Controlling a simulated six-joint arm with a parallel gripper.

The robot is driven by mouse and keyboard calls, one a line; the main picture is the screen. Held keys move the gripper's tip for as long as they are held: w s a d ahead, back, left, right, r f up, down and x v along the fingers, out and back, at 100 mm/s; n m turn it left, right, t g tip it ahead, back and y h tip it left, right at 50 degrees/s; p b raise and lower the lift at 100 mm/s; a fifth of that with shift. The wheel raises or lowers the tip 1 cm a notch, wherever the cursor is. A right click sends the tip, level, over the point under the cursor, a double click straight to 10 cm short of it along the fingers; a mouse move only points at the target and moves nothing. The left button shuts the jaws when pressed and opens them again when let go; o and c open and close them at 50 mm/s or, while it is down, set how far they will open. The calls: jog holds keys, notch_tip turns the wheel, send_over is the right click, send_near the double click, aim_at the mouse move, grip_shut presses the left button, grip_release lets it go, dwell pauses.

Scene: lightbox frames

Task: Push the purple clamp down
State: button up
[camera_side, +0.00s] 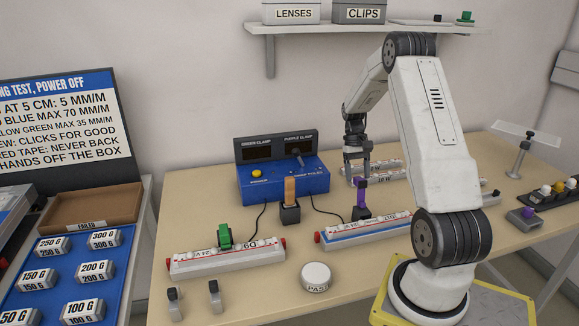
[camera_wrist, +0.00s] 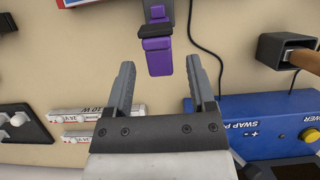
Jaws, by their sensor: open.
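The purple clamp (camera_side: 361,193) stands upright at the back edge of the right-hand blue-and-white lightbox frame (camera_side: 345,237), its purple lever rising above a dark base. In the wrist view the purple clamp (camera_wrist: 158,58) is at the top middle, just beyond and between the two fingertips. My gripper (camera_side: 357,172) points down right above the clamp in the side view. In the wrist view my gripper (camera_wrist: 159,70) has its fingers spread wide with nothing between them. I cannot tell whether a finger touches the lever.
A green clamp (camera_side: 224,236) sits on the left frame (camera_side: 185,265). A blue control box (camera_side: 270,185) stands behind, with cables running forward. A dark holder (camera_side: 290,214) with a wooden-handled tool is left of the clamp. A round PASS button (camera_side: 316,275) is in front.

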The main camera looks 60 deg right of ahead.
jog(key=shift+s+a+f, duration=0.1)
jog(key=shift+f, duration=0.2)
grip_shut()
dwell(1.3)
